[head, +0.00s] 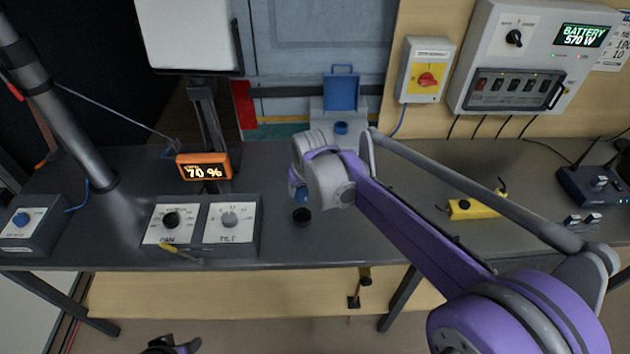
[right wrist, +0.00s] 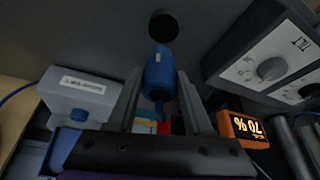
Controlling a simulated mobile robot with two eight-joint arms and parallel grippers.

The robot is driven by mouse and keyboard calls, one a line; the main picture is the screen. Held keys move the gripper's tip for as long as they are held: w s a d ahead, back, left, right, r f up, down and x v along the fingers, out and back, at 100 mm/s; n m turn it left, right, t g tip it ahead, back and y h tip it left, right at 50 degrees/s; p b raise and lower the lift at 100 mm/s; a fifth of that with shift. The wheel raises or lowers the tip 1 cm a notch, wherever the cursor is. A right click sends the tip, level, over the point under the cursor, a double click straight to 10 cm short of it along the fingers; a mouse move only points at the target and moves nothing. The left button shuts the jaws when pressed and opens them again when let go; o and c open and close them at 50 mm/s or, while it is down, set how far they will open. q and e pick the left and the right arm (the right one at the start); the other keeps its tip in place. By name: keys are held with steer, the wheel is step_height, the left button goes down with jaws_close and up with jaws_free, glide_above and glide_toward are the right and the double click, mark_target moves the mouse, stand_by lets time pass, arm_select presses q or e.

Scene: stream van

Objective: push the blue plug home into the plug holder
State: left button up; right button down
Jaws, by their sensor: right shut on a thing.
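The blue plug (right wrist: 160,72) is between the fingers of my right gripper (right wrist: 160,95) in the right wrist view. In the head view a bit of the plug (head: 301,194) shows below the right gripper (head: 297,180). A round black cup (head: 302,216), which looks like the plug holder, stands on the desk just in front of it. Its dark opening (right wrist: 163,26) shows beyond the plug's tip in the right wrist view. The plug looks apart from it. A dark and purple part at the bottom edge looks like my left gripper (head: 172,346); its fingers are unclear.
The PAN and TILT box (head: 201,255) stands left of the cup, with the orange 70 % display (head: 203,166) behind. A grey box with a blue lid (head: 341,92) is at the back. A yellow device (head: 474,208) lies right. Desk between is clear.

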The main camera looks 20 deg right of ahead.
mark_target(303, 198)
steer(key=shift+s+a, duration=0.15)
stand_by(0.3)
steer(key=shift+f, duration=0.15)
steer(key=shift+f+b, duration=1.45)
steer(key=shift+f, duration=0.9)
steer(key=shift+f+b, duration=0.95)
steer(key=shift+f, duration=0.6)
steer(key=shift+c, duration=1.1)
jaws_free()
steer(key=p+v, duration=0.1)
steer(key=v, duration=1)
